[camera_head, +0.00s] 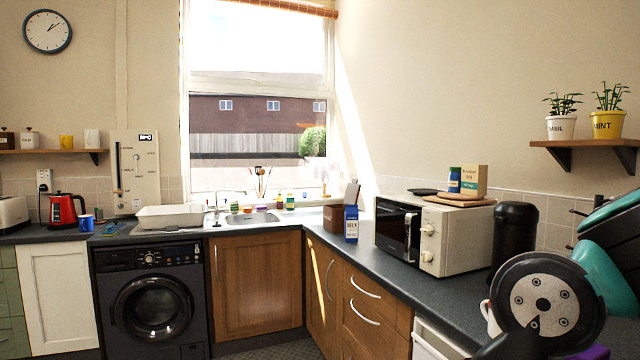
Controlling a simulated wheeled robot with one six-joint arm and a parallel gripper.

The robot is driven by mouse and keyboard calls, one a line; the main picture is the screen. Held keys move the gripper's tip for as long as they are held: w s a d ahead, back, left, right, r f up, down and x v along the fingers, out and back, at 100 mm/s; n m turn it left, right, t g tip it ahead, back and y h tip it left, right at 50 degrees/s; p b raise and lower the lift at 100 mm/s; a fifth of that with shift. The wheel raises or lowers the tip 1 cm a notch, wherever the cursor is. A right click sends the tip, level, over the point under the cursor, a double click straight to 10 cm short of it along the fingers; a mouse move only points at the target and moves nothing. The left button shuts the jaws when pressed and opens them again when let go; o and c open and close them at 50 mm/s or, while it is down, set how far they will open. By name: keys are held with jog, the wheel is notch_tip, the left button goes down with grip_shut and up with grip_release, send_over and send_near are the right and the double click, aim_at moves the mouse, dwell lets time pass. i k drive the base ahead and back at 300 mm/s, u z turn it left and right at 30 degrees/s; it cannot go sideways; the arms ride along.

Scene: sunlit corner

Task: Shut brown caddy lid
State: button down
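The brown caddy (335,221) stands on the dark worktop in the corner, right of the sink. Its lid (352,193) appears raised, standing up steeply at the caddy's right side. A blue and white milk carton (351,226) stands just in front of the caddy's right part and hides some of it. A dark round part at the lower right looks like a joint of my arm, well to the right of the caddy. My gripper's fingers do not show.
A white microwave (435,236) stands right of the caddy, with a board, box and blue tin on top. A black canister (514,238) stands further right. The sink (252,218) and a white basin (170,217) lie to the left. Clear worktop lies in front of the carton.

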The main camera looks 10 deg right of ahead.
aim_at(353, 189)
jog(key=u, duration=0.8)
jog(key=i, duration=1.2)
jog(key=u, duration=0.5)
jog(key=i, duration=1.1)
jog(key=z, duration=0.8)
jog(key=i, duration=0.75)
jog(key=z, duration=0.9)
